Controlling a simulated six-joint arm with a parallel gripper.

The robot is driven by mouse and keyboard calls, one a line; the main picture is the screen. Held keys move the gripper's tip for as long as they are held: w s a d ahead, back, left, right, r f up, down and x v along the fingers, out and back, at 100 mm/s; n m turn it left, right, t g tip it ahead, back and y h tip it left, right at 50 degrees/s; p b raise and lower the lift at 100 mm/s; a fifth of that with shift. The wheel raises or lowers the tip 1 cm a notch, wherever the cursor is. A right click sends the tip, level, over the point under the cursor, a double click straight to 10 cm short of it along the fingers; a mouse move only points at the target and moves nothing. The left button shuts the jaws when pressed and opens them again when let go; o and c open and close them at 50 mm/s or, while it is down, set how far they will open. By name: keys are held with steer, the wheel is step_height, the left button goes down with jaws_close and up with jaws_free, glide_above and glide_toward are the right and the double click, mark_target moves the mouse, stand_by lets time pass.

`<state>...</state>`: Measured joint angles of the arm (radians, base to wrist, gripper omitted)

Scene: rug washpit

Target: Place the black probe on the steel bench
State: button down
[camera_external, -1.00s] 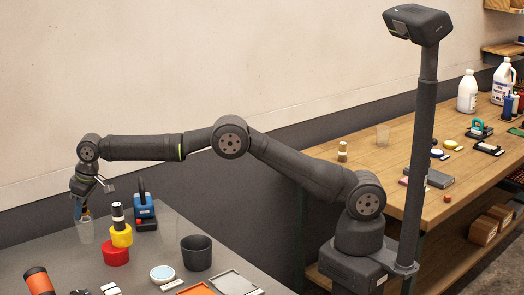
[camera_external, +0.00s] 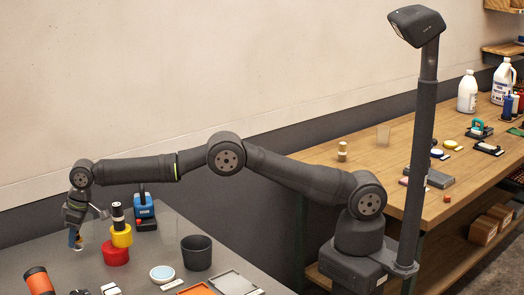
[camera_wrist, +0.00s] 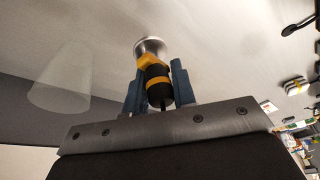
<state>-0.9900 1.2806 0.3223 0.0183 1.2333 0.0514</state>
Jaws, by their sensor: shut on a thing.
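My gripper (camera_external: 76,239) is low over the far left part of the grey steel bench (camera_external: 172,222). In the wrist view its blue fingers (camera_wrist: 157,82) are shut on the black probe (camera_wrist: 158,88), a dark cylinder with yellow bands and a round silver end. The silver end points away from my gripper, toward the bench surface. In the external view the probe is mostly hidden by the fingers. I cannot tell whether its end touches the bench.
A clear cup (camera_wrist: 60,82) stands beside my gripper. Nearby are a red base (camera_external: 116,255) with a yellow piece and black-and-white cylinder stacked on it, a blue device (camera_external: 145,213), a dark cup (camera_external: 196,254) and an orange-and-black cylinder (camera_external: 38,281).

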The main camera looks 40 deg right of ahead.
mark_target(77, 242)
steer(key=shift+f, duration=2.15)
steer(key=c, duration=1.1)
jaws_free()
steer(key=shift+f, duration=0.15)
steer(key=shift+c, duration=0.2)
steer(key=v, duration=1.2)
steer(key=shift+a, duration=0.1)
